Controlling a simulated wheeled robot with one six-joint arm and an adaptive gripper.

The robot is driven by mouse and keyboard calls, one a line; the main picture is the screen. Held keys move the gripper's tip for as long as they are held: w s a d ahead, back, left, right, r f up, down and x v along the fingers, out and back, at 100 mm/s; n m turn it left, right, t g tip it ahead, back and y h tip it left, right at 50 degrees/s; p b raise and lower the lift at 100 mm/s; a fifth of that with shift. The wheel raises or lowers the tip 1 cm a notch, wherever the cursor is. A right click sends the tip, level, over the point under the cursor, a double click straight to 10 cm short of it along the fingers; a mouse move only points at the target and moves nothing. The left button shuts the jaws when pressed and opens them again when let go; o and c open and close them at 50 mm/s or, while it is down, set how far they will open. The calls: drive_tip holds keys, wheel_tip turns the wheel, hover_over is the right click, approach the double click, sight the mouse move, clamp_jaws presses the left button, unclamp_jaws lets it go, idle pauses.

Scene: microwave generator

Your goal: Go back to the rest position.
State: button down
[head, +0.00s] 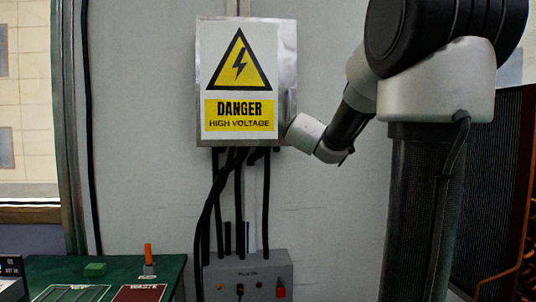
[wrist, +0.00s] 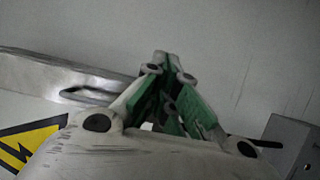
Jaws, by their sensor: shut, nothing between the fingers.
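My gripper (wrist: 166,62) shows in the wrist view with its green-padded fingers closed together and nothing between them. Pale wall lies behind the fingertips. The metal edge of the danger-sign box (wrist: 60,80), with a slot or handle in it, is to the left of the fingers. In the head view my arm comes from the upper right and bends down to a white wrist part beside the lower right corner of the danger-sign box (head: 240,75). The fingers cannot be made out there.
Black cables (head: 240,200) run from the danger-sign box down to a grey control box (head: 248,270) with a red switch. A dark ribbed panel (head: 497,190) stands at right.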

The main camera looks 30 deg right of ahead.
drive_tip(key=s+d+f+m+g+h, duration=0.2)
drive_tip(key=s+d+f+m+g, duration=0.1)
drive_tip(key=s+d+g, duration=0.3)
drive_tip(key=s+f+m+g+y, duration=0.4)
drive_tip(key=s+f, duration=0.4)
drive_tip(key=s, duration=0.5)
drive_tip(key=s+a+f+m+g+y, duration=0.1)
drive_tip(key=s+a+f+m+y, duration=0.2)
drive_tip(key=s+a+f+y, duration=0.45)
drive_tip(key=s+a+f+t+y, duration=0.1)
drive_tip(key=a+f, duration=0.1)
drive_tip(key=a, duration=0.6)
drive_tip(key=s+a+f+t+y, duration=0.1)
drive_tip(key=s+a+f+y, duration=0.1)
drive_tip(key=a, duration=0.7)
drive_tip(key=shift+s+f+n, duration=0.25)
drive_tip(key=shift+f+n, duration=0.15)
drive_tip(key=shift+f, duration=0.3)
